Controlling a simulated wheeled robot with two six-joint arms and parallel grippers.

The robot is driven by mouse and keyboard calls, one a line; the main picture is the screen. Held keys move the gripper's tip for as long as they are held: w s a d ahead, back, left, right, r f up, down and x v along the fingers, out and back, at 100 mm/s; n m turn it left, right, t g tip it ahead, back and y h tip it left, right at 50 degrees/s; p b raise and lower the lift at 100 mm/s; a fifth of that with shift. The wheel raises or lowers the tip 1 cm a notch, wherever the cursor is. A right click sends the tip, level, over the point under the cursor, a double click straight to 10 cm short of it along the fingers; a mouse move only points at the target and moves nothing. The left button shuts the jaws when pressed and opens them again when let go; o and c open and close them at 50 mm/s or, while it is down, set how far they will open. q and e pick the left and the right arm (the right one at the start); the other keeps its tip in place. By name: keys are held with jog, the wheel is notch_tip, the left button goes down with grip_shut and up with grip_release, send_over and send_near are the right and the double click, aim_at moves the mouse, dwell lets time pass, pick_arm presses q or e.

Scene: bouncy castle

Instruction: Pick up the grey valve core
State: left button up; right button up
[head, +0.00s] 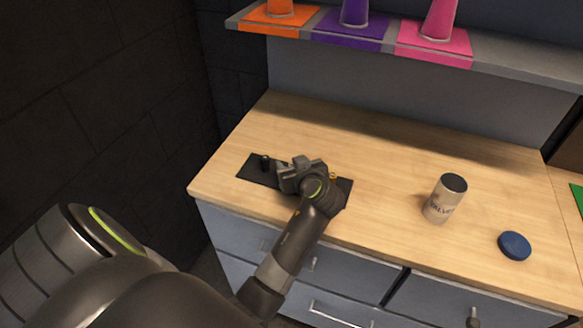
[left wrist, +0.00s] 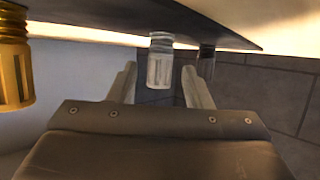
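The grey valve core (left wrist: 160,62) shows in the left wrist view between the two fingers of my left gripper (left wrist: 160,88), with a visible gap on each side. The fingers are apart and do not appear to touch it. In the head view my left gripper (head: 297,166) is low over the black mat (head: 254,173) and hides the grey core. A gold valve core (left wrist: 13,62) is to the left in the wrist view, and a black one (left wrist: 206,60) is to the right. My right gripper is in neither view.
A can marked "VALVE" (head: 444,199) and a blue round lid (head: 514,245) stand on the wooden counter (head: 385,165), right of the mat. A shelf above holds orange (head: 279,14), purple (head: 352,24) and pink (head: 436,36) cones. The counter between mat and can is clear.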

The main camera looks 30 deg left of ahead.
pick_arm(q)
jog(key=shift+d, duration=0.2)
jog(key=c, duration=0.7)
jog(key=shift+a, duration=0.1)
grip_shut()
jog(key=shift+r, duration=0.35)
notch_tip(320, 180, up, 9)
jog(key=shift+f+b, duration=0.15)
jog(key=shift+b, duration=0.15)
jog(key=shift+r, duration=0.35)
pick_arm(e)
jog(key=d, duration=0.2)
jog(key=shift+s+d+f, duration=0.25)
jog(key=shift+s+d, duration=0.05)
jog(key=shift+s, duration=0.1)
